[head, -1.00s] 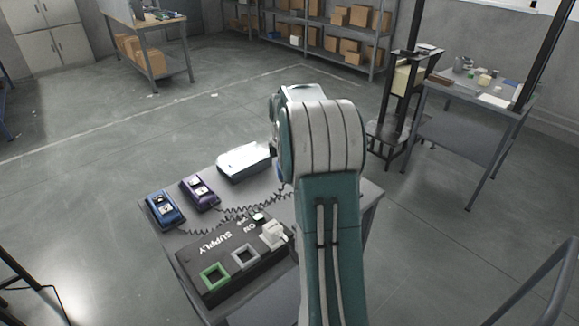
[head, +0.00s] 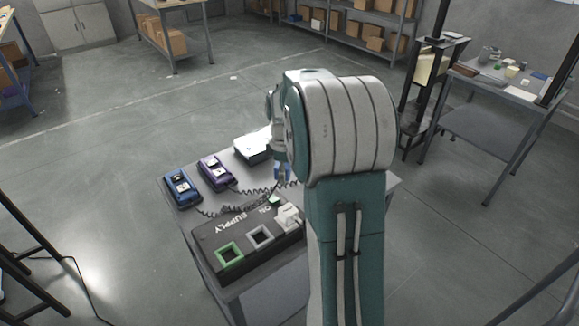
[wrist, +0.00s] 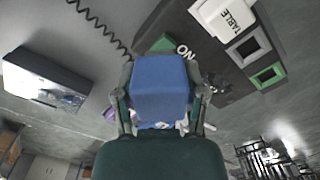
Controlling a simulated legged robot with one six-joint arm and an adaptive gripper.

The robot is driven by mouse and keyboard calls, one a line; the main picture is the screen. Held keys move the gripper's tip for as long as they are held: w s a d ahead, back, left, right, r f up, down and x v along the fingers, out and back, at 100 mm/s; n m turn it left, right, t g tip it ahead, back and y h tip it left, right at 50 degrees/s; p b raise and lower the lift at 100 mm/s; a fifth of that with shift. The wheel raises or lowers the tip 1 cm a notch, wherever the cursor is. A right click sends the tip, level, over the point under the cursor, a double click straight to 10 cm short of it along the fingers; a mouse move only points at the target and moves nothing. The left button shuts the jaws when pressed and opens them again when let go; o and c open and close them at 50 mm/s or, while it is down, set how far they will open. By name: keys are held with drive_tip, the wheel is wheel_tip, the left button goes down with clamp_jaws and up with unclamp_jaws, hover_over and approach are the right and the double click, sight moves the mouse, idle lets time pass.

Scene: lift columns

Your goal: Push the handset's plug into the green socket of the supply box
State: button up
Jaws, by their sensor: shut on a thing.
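My gripper (head: 282,168) is shut on a blue plug, a plain block (wrist: 160,88) between the two fingers in the wrist view. It is held behind the black supply box (head: 245,238), apart from it, largely behind my arm in the head view. The green socket (head: 229,253) is an empty square frame at the box's near left end; it also shows in the wrist view (wrist: 267,76). The blue handset (head: 182,187) and purple handset (head: 216,172) lie on the table behind the box, with dark coiled cords. Which cord meets the held plug is hidden.
A white plug (head: 288,215), marked TABLE in the wrist view, sits at the box's right end beside an empty grey socket (head: 261,237). A green piece (head: 274,199) is near the ON label. A white-topped case (head: 253,147) stands at the table's back.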

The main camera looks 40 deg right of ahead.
drive_tip(key=shift+s+a+m, duration=1.6)
drive_tip(key=shift+a+m, duration=0.5)
drive_tip(key=shift+a, duration=3.1)
drive_tip(key=m, duration=0.5)
hover_over(230, 258)
drive_tip(key=shift+w+f, duration=0.15)
drive_tip(key=shift+f, duration=1.45)
drive_tip(key=shift+w+f, duration=0.1)
drive_tip(key=shift+f, duration=1.5)
drive_tip(key=shift+s, duration=0.25)
drive_tip(key=shift+f, duration=0.9)
drive_tip(key=o, duration=1.2)
drive_tip(key=shift+o, duration=0.5)
